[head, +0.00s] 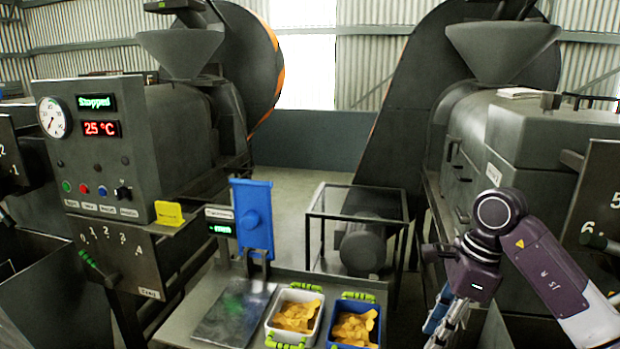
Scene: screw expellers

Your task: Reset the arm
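My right arm comes in from the lower right and bends down at a dark wrist joint. My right gripper (443,330) points downward at the bottom edge, to the right of the blue-rimmed tray. It shows silvery fingers and a blue part, too small to tell apart clearly. Whether it is open or shut I cannot tell. My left gripper and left arm are not in view.
A metal table (190,325) holds a dark plate (233,310), a white tray (270,325) and a blue tray (373,307), both with yellow-orange pieces. A blue panel (253,215) stands behind. A control box (90,160) reads "Stopped" and 25 °C. Large machines flank both sides.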

